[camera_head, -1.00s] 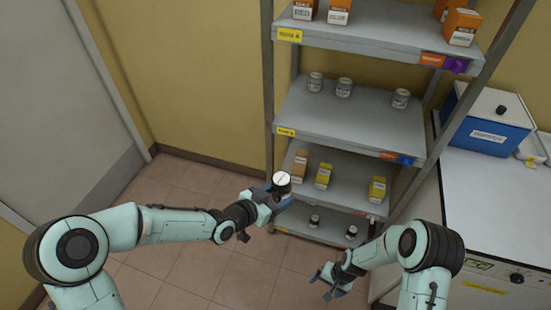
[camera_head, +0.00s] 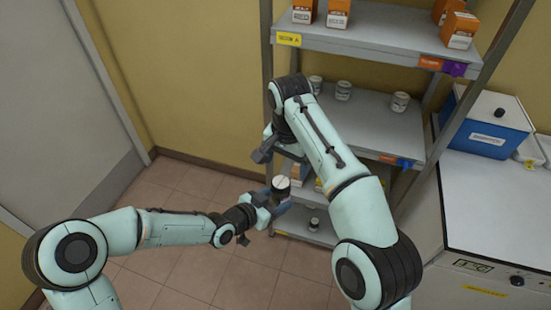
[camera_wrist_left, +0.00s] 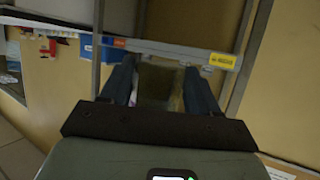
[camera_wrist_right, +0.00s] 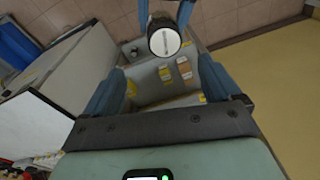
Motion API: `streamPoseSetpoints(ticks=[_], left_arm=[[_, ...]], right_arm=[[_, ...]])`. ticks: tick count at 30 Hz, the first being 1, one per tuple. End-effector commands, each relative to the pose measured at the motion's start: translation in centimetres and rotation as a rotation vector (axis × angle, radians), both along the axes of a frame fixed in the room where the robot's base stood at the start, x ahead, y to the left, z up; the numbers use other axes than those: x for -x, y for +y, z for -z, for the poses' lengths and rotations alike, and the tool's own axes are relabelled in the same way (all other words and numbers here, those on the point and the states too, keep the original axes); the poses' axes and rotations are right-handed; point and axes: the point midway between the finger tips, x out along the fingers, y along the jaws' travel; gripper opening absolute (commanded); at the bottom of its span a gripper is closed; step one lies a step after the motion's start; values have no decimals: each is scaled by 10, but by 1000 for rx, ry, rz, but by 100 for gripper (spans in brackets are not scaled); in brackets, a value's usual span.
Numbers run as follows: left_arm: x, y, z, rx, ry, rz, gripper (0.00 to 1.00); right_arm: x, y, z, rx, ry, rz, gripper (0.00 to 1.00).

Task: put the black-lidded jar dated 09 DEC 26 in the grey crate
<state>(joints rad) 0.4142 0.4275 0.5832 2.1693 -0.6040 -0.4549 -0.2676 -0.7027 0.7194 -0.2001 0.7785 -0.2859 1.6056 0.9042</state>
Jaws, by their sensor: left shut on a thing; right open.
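A jar (camera_head: 281,184) with a black lid is in my left gripper (camera_head: 272,198), held upright in the air in front of the shelf rack. The lid bears a white label with a line of print too small to read; it shows clearly in the right wrist view (camera_wrist_right: 165,42). In the left wrist view a blurred brownish body (camera_wrist_left: 157,86) sits between the fingers. My right gripper (camera_head: 270,152) is open and empty, raised just behind and above the held jar. Another black-lidded jar (camera_head: 314,224) stands on the lowest shelf. I recognise no grey crate.
The grey rack (camera_head: 360,125) carries grey-lidded jars (camera_head: 343,90) on one shelf and orange boxes (camera_head: 338,14) on top. A blue box (camera_head: 488,120) stands on the white bench (camera_head: 480,205) at right. The tiled floor (camera_head: 190,190) at left is clear.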

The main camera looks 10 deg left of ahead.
Motion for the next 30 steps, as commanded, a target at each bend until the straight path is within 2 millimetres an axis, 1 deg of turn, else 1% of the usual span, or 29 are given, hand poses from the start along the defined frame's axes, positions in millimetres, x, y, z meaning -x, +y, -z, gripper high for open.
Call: streamPoseSetpoints(ticks=[1,3,6,10,14,21,24,27,30], left_arm=[[0,0,-1,1,-2,0,24],[0,0,-1,1,-2,0,24],[0,0,-1,1,-2,0,24],[0,0,-1,1,-2,0,24],[0,0,-1,1,-2,0,24],[0,0,-1,1,-2,0,24],[0,0,-1,1,-2,0,24],[0,0,-1,1,-2,0,24],[0,0,-1,1,-2,0,24]], right_arm=[[4,11,-6,24,-12,4,90],[7,19,-12,49,-24,16,90],[10,23,-15,69,-33,30,90],[10,24,-8,76,-33,35,90],[8,22,10,75,-31,33,90],[1,19,57,76,-30,33,90],[-1,18,73,73,-32,33,90],[-3,17,86,73,-32,33,90],[-5,17,95,73,-33,33,90]])
